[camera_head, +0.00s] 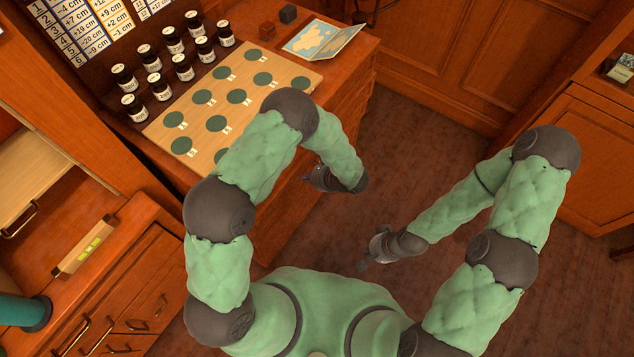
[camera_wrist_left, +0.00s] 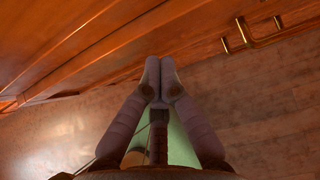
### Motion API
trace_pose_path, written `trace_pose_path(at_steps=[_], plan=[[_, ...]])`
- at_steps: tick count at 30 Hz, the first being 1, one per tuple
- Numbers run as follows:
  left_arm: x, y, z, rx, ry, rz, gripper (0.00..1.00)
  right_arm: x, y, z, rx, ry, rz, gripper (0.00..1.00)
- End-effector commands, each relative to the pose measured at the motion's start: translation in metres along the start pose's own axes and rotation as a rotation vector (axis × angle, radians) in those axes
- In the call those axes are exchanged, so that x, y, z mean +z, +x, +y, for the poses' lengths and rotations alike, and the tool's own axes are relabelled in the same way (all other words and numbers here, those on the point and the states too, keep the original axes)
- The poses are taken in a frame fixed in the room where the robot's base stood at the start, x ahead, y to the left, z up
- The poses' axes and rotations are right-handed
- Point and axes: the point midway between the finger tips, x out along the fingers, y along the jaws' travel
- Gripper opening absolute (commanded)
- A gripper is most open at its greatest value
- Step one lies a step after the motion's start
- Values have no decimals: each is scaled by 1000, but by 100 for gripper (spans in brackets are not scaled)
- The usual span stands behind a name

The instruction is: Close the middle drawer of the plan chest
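The wooden chest I take for the plan chest (camera_head: 345,98) stands in the centre, its drawer fronts facing right and partly hidden by my left arm. My left gripper (camera_head: 312,178) is beside that front, pointing toward it. In the left wrist view its two fingers (camera_wrist_left: 160,72) are together with nothing between them, close to a wooden front (camera_wrist_left: 140,42). A brass handle (camera_wrist_left: 250,35) is on the front, right of the fingertips. I cannot tell how far the middle drawer is out. My right gripper (camera_head: 374,252) hangs over the floor, away from the chest; its fingers are too small to judge.
On the chest top are a board with green discs (camera_head: 237,97), several dark jars (camera_head: 160,85), an open map folder (camera_head: 322,40) and small blocks. Another drawer cabinet (camera_head: 130,290) is at lower left. A wooden cabinet (camera_head: 595,150) stands right. Open floor (camera_head: 420,140) lies between.

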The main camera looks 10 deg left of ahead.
Motion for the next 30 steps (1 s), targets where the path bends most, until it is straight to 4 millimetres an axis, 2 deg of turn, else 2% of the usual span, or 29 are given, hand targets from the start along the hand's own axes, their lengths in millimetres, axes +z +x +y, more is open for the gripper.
trace_pose_path(at_steps=[4,17,24,30], plan=[[7,8,1,1,2,0,0,0,3,1,0,0,0,0],[10,10,1,1,2,0,0,0,4,1,0,0,0,0],[25,26,1,2,0,0,0,0,10,4,0,0,0,0],[26,26,0,1,1,-1,0,0,9,3,0,0,0,0]])
